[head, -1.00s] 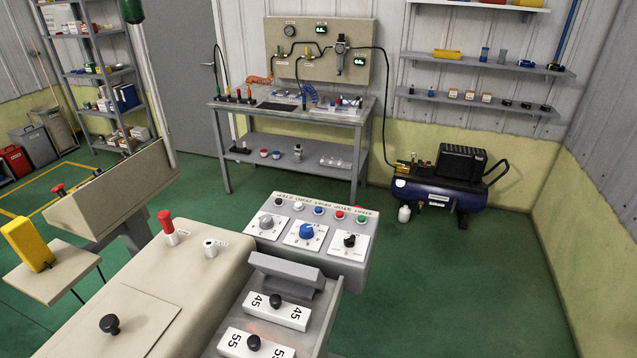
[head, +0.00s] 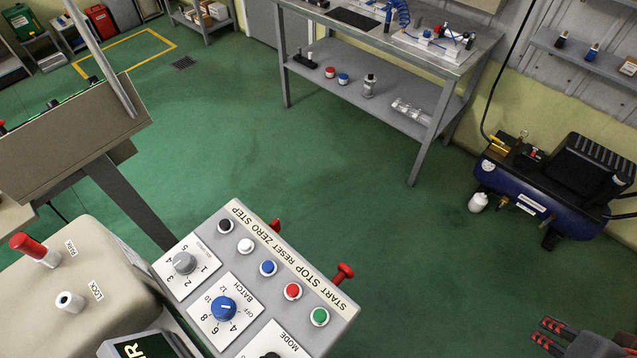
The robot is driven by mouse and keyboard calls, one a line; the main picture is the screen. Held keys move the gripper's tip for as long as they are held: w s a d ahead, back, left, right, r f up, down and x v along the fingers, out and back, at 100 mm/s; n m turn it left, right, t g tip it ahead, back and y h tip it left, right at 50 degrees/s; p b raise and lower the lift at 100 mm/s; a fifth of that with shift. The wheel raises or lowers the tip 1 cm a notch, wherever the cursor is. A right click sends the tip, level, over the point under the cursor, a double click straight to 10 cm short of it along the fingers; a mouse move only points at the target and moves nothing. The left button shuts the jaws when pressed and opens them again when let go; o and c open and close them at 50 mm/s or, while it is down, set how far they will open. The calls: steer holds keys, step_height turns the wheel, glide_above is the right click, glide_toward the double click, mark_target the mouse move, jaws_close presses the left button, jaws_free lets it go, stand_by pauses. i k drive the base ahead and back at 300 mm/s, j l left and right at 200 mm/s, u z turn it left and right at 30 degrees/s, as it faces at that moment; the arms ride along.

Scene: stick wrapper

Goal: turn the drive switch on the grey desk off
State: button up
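The grey desk (head: 255,262) is a sloped grey control box at the bottom centre of the head view. Its top carries a grey knob (head: 184,262) numbered 1 to 5, a blue knob (head: 223,307) marked BATCH with an OFF position, and a dark knob marked MODE, cut by the bottom edge. Red handles stick out at its far side, one at the right (head: 344,271) and one farther back (head: 275,224). I see no label reading drive. My gripper (head: 553,337), dark with red stripes, shows partly at the bottom right, well apart from the desk. Its opening is unclear.
A row of coloured buttons (head: 268,268) runs along the desk top. A beige machine body with a red-capped post (head: 36,250) stands at left. A workbench (head: 430,70) and a blue compressor (head: 550,190) stand behind. Green floor (head: 400,240) between them is clear.

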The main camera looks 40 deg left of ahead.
mark_target(275, 224)
steer(key=i+u, duration=0.2)
steer(key=i, duration=0.35)
steer(key=i+l+u, duration=0.2)
steer(key=i, duration=0.3)
steer(key=i+l+u, duration=0.2)
steer(key=i, duration=0.35)
steer(key=u, duration=3.4)
